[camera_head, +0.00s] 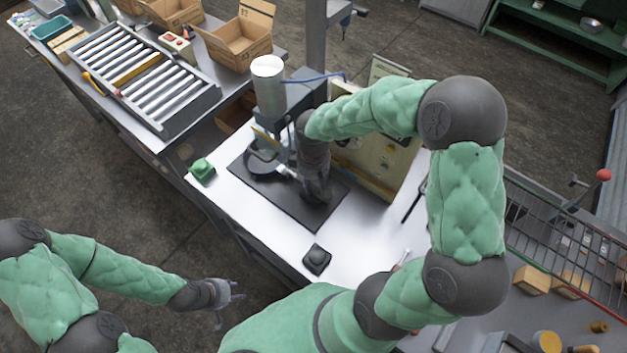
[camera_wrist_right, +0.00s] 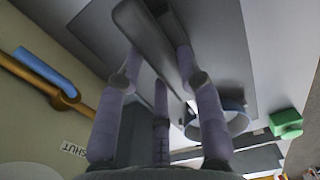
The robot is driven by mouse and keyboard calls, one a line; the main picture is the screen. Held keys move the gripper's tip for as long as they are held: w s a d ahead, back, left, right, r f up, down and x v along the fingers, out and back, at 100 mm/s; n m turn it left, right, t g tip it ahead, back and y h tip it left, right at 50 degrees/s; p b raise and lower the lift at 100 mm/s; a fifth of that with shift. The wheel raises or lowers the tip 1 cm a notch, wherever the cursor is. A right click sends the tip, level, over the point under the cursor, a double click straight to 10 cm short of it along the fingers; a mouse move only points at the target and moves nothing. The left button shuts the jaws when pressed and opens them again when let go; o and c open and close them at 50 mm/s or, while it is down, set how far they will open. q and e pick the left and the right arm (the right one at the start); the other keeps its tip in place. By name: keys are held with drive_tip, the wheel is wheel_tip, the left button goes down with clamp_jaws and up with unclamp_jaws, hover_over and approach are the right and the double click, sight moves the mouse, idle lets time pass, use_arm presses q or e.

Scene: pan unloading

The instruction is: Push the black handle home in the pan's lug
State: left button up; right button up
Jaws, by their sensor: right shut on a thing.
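My right gripper (camera_head: 318,194) is low over the dark mat (camera_head: 325,207) in front of the press. In the right wrist view its fingers (camera_wrist_right: 163,85) are shut on a long black handle (camera_wrist_right: 146,36), which runs between them. In the head view the gripper and arm mostly hide the handle. The dark round pan (camera_head: 262,160) sits under the press, left of the gripper. The lug and its contact with the handle cannot be made out clearly. My left gripper (camera_head: 228,293) is open and empty, off the table's front edge.
The press has a white cylinder (camera_head: 268,85). A green button box (camera_head: 203,170) and a black one (camera_head: 316,258) stand on the white table (camera_head: 240,206). A tan panel (camera_head: 385,150) stands behind my right arm. A roller conveyor (camera_head: 150,75) is at upper left.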

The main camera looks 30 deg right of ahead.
drive_tip(key=shift+f+b, duration=0.3)
drive_tip(key=shift+f, duration=0.15)
idle(0.3)
drive_tip(key=o, duration=1.2)
drive_tip(key=shift+r, duration=0.2)
wheel_tip(320, 180, up, 12)
drive_tip(key=shift+f, duration=0.15)
